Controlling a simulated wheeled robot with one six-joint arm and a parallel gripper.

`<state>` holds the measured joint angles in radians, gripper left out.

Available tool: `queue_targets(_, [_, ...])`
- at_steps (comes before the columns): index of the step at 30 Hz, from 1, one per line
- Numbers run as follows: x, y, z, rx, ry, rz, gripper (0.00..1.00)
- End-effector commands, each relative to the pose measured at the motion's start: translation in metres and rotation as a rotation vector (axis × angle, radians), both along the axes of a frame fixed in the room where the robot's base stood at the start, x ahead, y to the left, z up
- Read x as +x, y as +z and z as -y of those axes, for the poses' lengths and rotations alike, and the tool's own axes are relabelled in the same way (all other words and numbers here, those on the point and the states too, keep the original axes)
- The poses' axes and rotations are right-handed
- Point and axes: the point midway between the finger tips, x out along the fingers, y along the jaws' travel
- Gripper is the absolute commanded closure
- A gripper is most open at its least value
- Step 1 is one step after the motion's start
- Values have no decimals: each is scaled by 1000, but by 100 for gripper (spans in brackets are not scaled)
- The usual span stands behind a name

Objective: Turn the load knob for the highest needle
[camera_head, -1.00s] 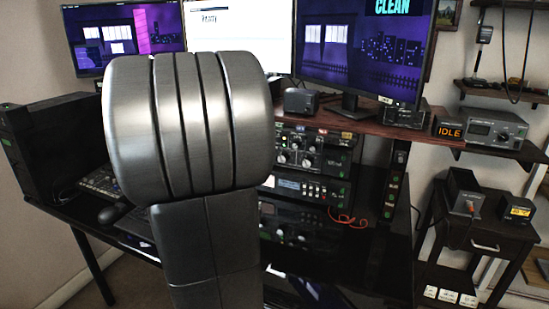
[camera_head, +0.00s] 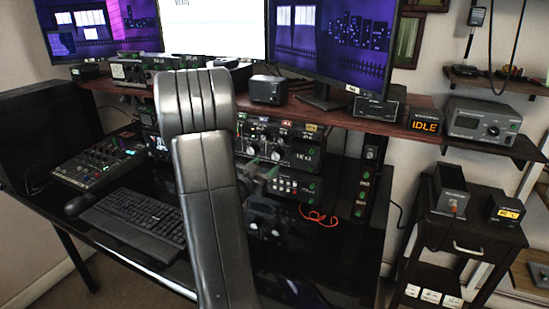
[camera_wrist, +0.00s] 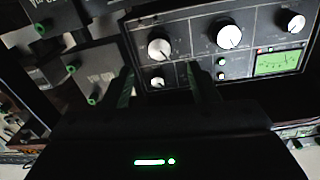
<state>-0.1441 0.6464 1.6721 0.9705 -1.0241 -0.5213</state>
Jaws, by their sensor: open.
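In the wrist view, a black tuner panel (camera_wrist: 195,58) fills the upper middle and right, tilted in the picture. It has three large white-capped knobs: a left one (camera_wrist: 160,48), a middle one (camera_wrist: 228,36) and a right one (camera_wrist: 290,20). Its labels are too small to tell which is the load knob. A lit green needle meter (camera_wrist: 277,63) is at its lower right; the needle's reading is not clear. My gripper (camera_wrist: 159,68) is open, its two dark fingers apart in front of the left knob. I cannot tell whether they touch it. In the head view my arm hides part of the rack.
Smaller knobs, including one (camera_wrist: 157,82), sit below the large ones. Dark boxes with green connectors (camera_wrist: 97,72) lie left of the panel. In the head view are a wooden shelf (camera_head: 395,128), a lit IDLE sign (camera_head: 424,122), a keyboard (camera_head: 132,222) and an orange cable (camera_head: 318,215).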

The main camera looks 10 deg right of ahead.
Motion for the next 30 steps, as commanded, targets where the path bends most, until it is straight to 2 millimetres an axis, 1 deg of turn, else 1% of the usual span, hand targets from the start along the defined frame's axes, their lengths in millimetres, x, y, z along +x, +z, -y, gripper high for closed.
queue_targets(1, [9, 0, 8, 0, -4, 0, 46])
queue_targets(3, [20, 0, 16, 1, -3, 0, 46])
queue_targets(6, [34, 0, 27, 0, -2, 0, 46])
queue_targets(10, [47, 0, 36, 1, -1, 0, 46])
queue_targets(15, [55, 0, 41, 0, 1, 0, 46])
queue_targets(23, [56, 0, 41, 0, 1, 0, 46])
queue_targets(26, [56, 0, 41, 0, 1, 0, 64])
queue_targets(27, [56, 0, 41, 0, 1, 0, 72])
queue_targets(30, [56, 0, 41, 0, 1, 0, 91])
